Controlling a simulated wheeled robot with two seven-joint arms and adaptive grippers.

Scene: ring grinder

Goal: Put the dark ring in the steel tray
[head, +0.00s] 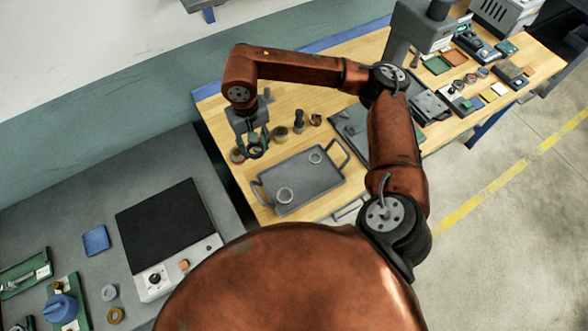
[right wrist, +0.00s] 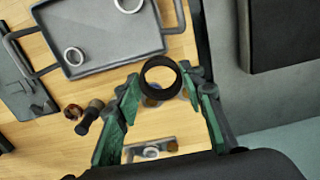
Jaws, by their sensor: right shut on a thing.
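The dark ring (right wrist: 160,61) is held between the fingertips of my right gripper (right wrist: 162,80) in the right wrist view. In the head view my right gripper (head: 253,143) points down with the dark ring (head: 256,157) at its tips, left of the steel tray and apart from it. The steel tray (head: 318,181) is grey with two handles and holds two light rings, one at the lower left and one at the upper right. The tray also shows in the right wrist view (right wrist: 100,45). My left gripper is out of view.
Small round parts (head: 280,133) and a dark upright piece (head: 299,121) stand on the wooden bench behind the tray. A grey bench with a black plate (head: 165,235) is at the left. Machines and small parts fill the bench at the far right.

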